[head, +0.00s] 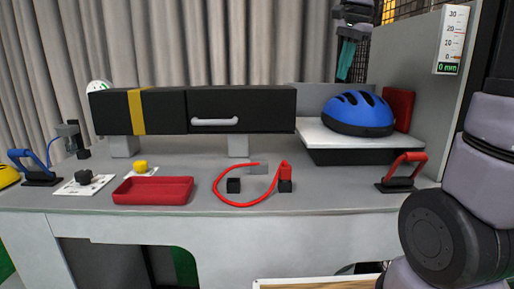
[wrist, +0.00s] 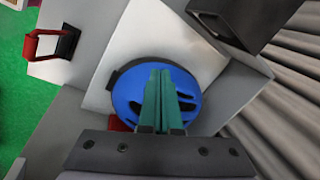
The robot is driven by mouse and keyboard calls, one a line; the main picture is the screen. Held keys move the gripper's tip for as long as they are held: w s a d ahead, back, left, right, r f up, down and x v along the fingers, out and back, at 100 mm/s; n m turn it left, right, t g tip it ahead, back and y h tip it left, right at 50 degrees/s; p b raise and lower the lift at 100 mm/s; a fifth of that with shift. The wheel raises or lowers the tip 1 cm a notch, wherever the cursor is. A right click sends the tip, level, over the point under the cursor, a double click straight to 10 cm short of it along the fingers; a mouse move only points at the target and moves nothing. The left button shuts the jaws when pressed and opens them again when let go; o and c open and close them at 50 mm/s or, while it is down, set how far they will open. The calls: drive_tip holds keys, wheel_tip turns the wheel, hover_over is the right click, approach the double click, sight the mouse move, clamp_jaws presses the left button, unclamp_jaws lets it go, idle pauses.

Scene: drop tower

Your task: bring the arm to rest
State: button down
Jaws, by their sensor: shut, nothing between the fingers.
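My gripper (head: 345,73) hangs fingers down at the upper right of the head view, above the blue helmet (head: 358,112) and apart from it. Its teal fingers (wrist: 160,72) are together and empty in the wrist view, and they cover part of the helmet (wrist: 130,94) there. The helmet sits on a white plate (head: 312,133) on a dark base. My arm links show at the right edge of the head view.
A grey panel with a gauge (head: 452,40) reading 0 mm stands at the right. A red-handled clamp (head: 403,170) is near the front right. A black drawer box (head: 242,107), red tray (head: 153,190) and red cable (head: 222,195) lie left. A red block (head: 399,108) stands behind the helmet.

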drive_tip(key=s+f+n+t, duration=0.2)
drive_tip(key=s+f+n, duration=0.1)
drive_tip(key=s, duration=0.5)
drive_tip(key=s+f+n+t, duration=0.2)
drive_tip(key=s+n, duration=0.3)
drive_tip(key=s, duration=0.4)
drive_tip(key=shift+s+f+t+y, duration=0.3)
drive_tip(key=shift+f, duration=0.2)
